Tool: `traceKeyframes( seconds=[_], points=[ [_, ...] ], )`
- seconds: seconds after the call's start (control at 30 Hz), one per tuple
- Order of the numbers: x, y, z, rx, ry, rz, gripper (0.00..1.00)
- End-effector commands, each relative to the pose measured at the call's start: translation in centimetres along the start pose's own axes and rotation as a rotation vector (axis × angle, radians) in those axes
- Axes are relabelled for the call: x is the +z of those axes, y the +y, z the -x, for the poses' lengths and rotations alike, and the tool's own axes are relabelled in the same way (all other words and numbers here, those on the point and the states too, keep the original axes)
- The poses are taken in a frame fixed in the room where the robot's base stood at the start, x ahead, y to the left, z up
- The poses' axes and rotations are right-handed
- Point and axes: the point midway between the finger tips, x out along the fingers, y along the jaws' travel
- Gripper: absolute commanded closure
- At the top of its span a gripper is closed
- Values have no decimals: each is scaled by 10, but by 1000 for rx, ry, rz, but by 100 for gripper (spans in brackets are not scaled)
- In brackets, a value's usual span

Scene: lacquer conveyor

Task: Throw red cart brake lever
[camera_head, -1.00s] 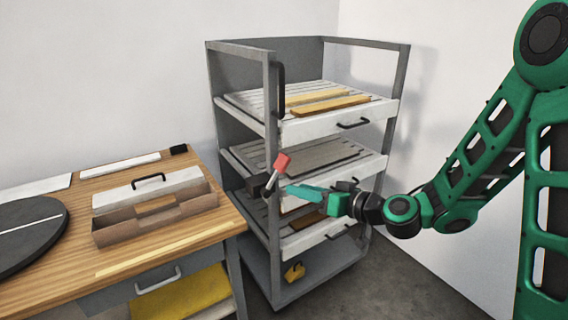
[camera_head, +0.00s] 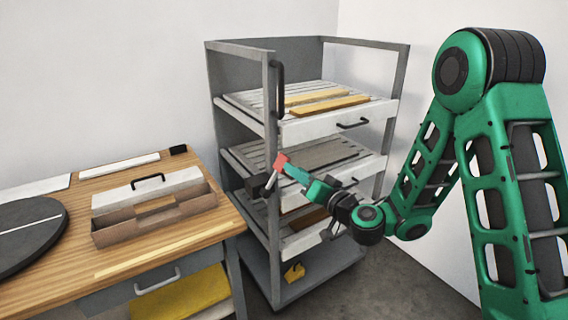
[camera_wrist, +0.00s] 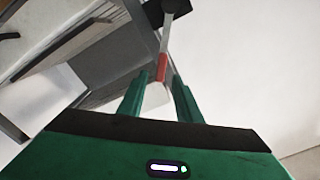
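The brake lever has a red grip (camera_head: 281,160) on a pale metal shaft (camera_head: 271,180). It leans up from a dark block on the cart's front left post. My gripper (camera_head: 291,170) is at the red grip, coming from the right. In the wrist view the red grip (camera_wrist: 161,73) shows between the two green fingertips (camera_wrist: 161,78), with gaps on both sides. The fingers are apart and not closed on it. The shaft runs away from my gripper to the dark block (camera_wrist: 167,8).
The grey cart (camera_head: 273,230) has several slatted shelves with boards and black handles. A wooden table (camera_head: 130,240) at left holds a toolbox (camera_head: 150,205) and a dark disc (camera_head: 28,235). Floor is clear to the cart's right.

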Motion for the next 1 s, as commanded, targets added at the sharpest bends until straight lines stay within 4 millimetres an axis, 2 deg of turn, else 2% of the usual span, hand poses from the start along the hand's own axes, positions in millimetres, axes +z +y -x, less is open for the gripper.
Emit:
traceKeyframes(
  seconds=[0.6, 0.8, 1.0],
  points=[
    [1, -1, -66, -3, -1, 4, 69],
    [1, 0, -78, -2, -1, 2, 69],
    [1, 0, -81, -1, 0, 1, 69]
  ],
)
